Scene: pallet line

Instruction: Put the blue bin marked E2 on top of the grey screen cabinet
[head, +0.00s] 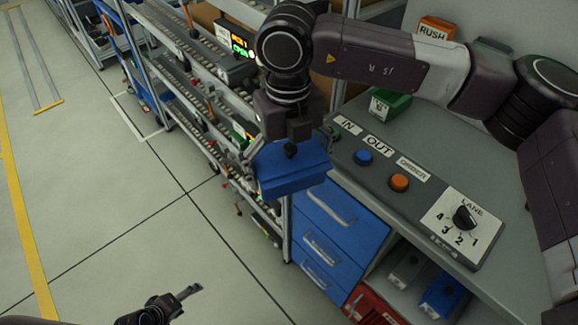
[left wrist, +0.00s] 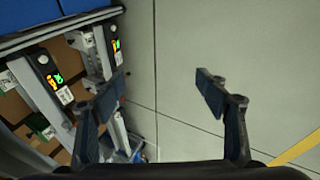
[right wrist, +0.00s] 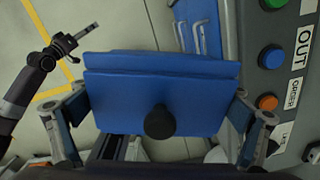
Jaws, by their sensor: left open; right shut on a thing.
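A blue bin (head: 292,176) hangs in my right gripper (head: 290,155), in front of the grey control desk's left end. In the right wrist view the blue bin (right wrist: 160,75) lies between the two fingers, one at each side. No E2 mark is readable on it. My left gripper (head: 180,298) is low at the bottom of the head view, over the floor. In the left wrist view its fingers (left wrist: 160,82) are spread and empty. I cannot make out a grey screen cabinet for certain in any view.
The desk (head: 470,165) carries IN, OUT and LANE controls and a green bin (head: 388,104). Blue drawers (head: 325,225) stand below the held bin. A roller rack (head: 185,85) with lit displays (head: 240,46) runs along the left. The floor (head: 130,200) at left is clear.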

